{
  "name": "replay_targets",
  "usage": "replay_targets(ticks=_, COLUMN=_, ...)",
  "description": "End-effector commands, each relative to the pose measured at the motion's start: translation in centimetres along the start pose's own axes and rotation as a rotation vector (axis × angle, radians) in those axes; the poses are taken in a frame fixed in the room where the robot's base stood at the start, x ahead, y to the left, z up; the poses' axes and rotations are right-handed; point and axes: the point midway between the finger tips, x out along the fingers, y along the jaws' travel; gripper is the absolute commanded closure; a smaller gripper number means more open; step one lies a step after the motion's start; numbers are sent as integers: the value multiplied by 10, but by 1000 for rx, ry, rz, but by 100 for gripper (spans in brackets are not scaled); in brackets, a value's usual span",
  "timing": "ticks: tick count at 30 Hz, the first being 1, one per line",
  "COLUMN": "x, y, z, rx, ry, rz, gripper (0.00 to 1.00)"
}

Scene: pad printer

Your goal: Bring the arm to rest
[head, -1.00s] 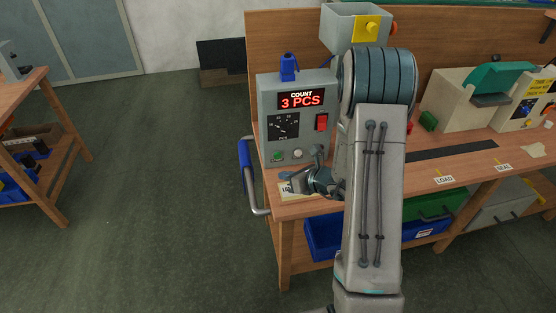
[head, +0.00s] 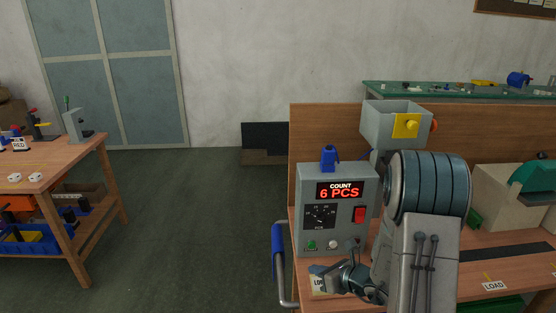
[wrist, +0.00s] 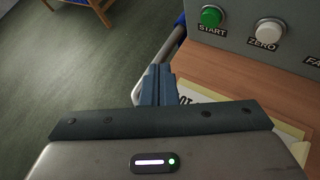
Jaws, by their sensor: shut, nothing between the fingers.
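My gripper (head: 322,271) is low in front of the grey counter box (head: 308,180), over the wooden bench near its left end. In the wrist view its fingers (wrist: 158,86) are together with nothing between them. They are beside the green START button (wrist: 211,16) and white ZERO button (wrist: 270,31), apart from both. My arm is bent and hides part of the bench. The counter's display (head: 340,191) reads COUNT 6 PCS.
A blue-gripped rail (head: 279,255) stands at the bench's left end. A card (wrist: 285,130) lies on the bench under my gripper. A grey hopper (head: 385,125) rises behind the counter. Another table (head: 60,160) is at left. The floor (head: 190,230) between is clear.

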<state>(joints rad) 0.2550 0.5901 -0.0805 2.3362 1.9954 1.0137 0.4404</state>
Motion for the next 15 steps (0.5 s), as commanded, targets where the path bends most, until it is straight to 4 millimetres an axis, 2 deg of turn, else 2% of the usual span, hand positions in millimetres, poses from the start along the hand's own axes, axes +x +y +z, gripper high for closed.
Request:
replay_targets(ticks=3, x=-11, y=36, z=27, rx=-174, ry=15, rz=109, gripper=100)
replay_targets(ticks=7, x=-33, y=86, z=51, rx=-454, ry=50, rz=268, gripper=100)
replay_targets(ticks=12, x=-72, y=141, z=64, rx=-840, ry=113, rz=457, gripper=100)
replay_targets(ticks=15, x=-98, y=166, z=65, rx=-1072, ry=158, rz=559, gripper=100)
